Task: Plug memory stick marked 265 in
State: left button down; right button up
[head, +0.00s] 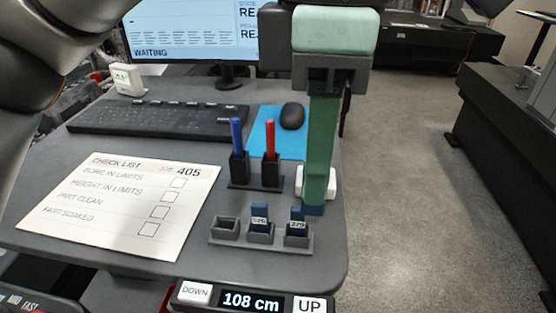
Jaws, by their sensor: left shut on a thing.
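My left gripper (317,196) points down with its green fingers at the right side of the desk. It is shut on a small blue memory stick (313,210), whose lower part shows below the fingertips. Its marking is hidden. A grey three-slot holder (262,240) stands just in front. Its left slot is empty; a blue stick (260,213) with a hard-to-read label is in the middle slot and a stick (297,228) that seems marked 279 is in the right one. A white block (330,184) is partly hidden behind the fingers. My right gripper is not in view.
A pen holder (241,177) with blue and red pens stands behind the stick holder. A checklist sheet (120,205), keyboard (155,118), mouse (292,115) and monitor (195,30) are on the desk. A height panel (250,300) reads 108 cm at the front edge.

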pick_arm(q)
jog(key=shift+s+d+r, duration=0.15)
jog(key=shift+d, duration=0.05)
dwell(0.3)
jog(key=shift+r+p, duration=1.75)
jog(key=shift+p, duration=0.2)
